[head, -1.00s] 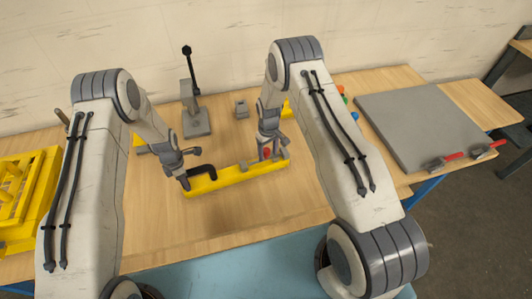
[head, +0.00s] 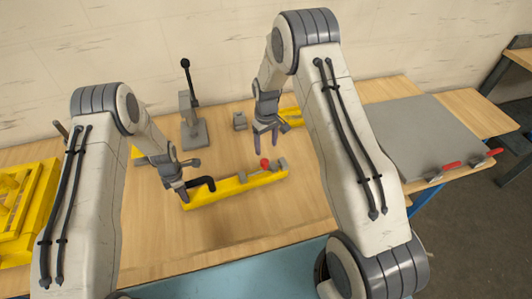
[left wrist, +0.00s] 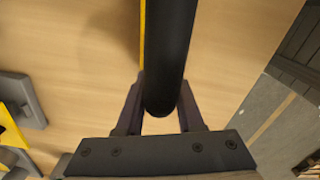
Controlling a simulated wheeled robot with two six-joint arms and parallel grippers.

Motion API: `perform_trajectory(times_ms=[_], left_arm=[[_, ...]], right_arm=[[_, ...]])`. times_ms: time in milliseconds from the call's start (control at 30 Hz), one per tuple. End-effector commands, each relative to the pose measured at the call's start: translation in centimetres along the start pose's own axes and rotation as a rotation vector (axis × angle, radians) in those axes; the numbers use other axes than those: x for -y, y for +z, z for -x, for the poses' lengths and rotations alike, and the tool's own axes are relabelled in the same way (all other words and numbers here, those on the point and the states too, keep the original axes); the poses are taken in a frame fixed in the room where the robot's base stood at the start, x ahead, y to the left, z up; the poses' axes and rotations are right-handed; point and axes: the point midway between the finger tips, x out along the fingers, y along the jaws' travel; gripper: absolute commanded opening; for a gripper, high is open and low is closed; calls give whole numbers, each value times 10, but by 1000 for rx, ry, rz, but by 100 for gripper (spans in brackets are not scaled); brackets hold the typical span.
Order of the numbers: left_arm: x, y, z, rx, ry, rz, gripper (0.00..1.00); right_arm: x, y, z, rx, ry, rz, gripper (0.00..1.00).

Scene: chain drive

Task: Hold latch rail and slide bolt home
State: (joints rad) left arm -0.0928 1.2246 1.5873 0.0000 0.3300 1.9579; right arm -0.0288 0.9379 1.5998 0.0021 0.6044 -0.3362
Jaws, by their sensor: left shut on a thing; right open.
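The yellow latch rail (head: 228,191) lies on the wooden bench, running from lower left to upper right. A black handle (head: 203,181) rises at its left end. My left gripper (head: 181,191) is shut on this handle. In the left wrist view the handle's black bar (left wrist: 168,45) passes between the fingers (left wrist: 162,82). The bolt's red knob (head: 265,163) stands near the rail's right end, beside a grey block (head: 282,164). My right gripper (head: 266,142) is open and empty, above and behind the knob, clear of it. How far the bolt is in cannot be told.
A grey lever press (head: 195,130) and a small grey block (head: 240,121) stand behind the rail. A yellow rack (head: 25,205) is at the left. A grey plate (head: 420,135) with red-handled clamps (head: 448,168) is at the right. Bench in front of the rail is clear.

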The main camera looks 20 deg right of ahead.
Motion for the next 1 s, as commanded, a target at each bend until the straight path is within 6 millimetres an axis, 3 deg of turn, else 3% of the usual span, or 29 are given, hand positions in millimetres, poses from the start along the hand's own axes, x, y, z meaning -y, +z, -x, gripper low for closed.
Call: perform_trajectory(times_ms=[133,467,500,600,1000], left_arm=[[-1,0,0,1,2,2,0],[-1,0,1,1,2,2,0],[-1,0,1,1,2,3,40],[-1,0,1,1,2,2,71],[-1,0,8,1,3,1,71]], right_arm=[[0,0,9,0,0,0,71],[0,0,10,1,0,0,71],[0,0,10,1,0,0,71],[0,0,10,1,0,0,71],[0,0,10,0,0,0,71]])
